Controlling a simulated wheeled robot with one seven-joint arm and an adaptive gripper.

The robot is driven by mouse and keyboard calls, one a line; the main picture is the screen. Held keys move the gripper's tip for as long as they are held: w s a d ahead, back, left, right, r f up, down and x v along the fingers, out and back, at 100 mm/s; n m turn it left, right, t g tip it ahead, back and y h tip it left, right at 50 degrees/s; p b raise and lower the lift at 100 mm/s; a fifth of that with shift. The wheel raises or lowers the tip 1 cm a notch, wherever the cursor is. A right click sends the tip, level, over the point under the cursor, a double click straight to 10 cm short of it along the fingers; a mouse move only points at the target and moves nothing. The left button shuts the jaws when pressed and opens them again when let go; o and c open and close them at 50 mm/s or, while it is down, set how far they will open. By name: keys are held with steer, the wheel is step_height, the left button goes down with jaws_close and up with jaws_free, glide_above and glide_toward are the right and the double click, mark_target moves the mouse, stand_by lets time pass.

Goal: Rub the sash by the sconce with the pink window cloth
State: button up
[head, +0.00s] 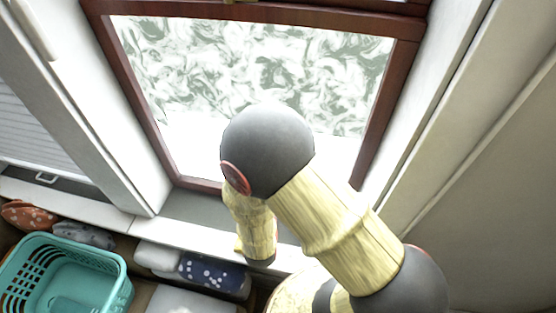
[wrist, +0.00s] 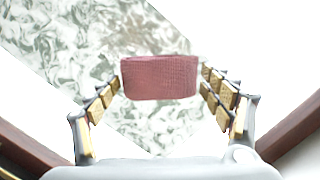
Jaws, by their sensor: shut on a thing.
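The pink window cloth (wrist: 159,78) is a folded, textured block in the wrist view. My gripper (wrist: 160,88) is shut on it, with the gold-padded fingers at its left and right ends. The window sash (head: 375,120) has a dark red-brown frame around a pane (head: 260,60) with a grey-green and white swirl behind it. Parts of the frame also show at the lower corners of the wrist view (wrist: 290,130). I cannot tell whether the cloth touches the pane. In the head view my arm covers the lower middle of the window and hides the gripper and cloth. I see no sconce.
A teal basket (head: 110,275) stands at the lower left. An orange dotted cloth (head: 28,215), a grey cloth (head: 84,235) and a navy dotted cloth (head: 212,272) lie near it. White window reveals (head: 420,130) flank the opening, with a sill (head: 200,207) below.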

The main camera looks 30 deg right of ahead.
steer(key=shift+w+a+r+p, duration=1.2)
steer(key=shift+w+a+p, duration=0.95)
steer(key=shift+w+a, duration=2.35)
steer(key=s+d+p, duration=0.4)
steer(key=s+d, duration=0.8)
steer(key=shift+s+d+p, duration=0.15)
steer(key=shift+d+p, duration=0.05)
steer(key=shift+p, duration=0.1)
steer(key=w+a+r+p, duration=0.2)
steer(key=w+a+p, duration=0.1)
steer(key=w+a, duration=0.2)
stand_by(0.9)
